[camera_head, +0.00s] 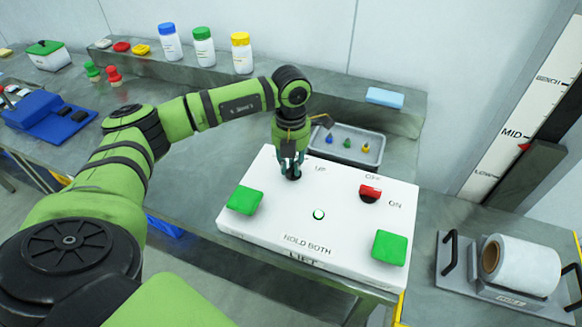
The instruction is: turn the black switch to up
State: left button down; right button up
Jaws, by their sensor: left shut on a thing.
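The black switch (293,174) sits near the top left of a white control panel (270,222), close to the word UP. My left gripper (291,166) comes down over it from above, and its fingers are shut on the switch. The fingers partly cover the switch, so I cannot tell which way it is turned. The lettering beside it is partly legible. My right gripper is not in view.
A grey tray (374,151) stands behind. A white roll (525,264) lies right.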

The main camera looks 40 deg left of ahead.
pick_arm(q)
jog(key=m+b, duration=0.2)
jog(key=m, duration=0.2)
jog(key=shift+w+f+b, duration=0.1)
jog(key=shift+w+b, duration=0.05)
jog(key=shift+b, duration=0.15)
jog(key=shift+a+m+b, duration=0.1)
jog(key=shift+m+b, duration=0.45)
jog(key=shift+m, duration=0.45)
jog(key=c, duration=1.1)
grip_release()
notch_tip(320, 180, up, 12)
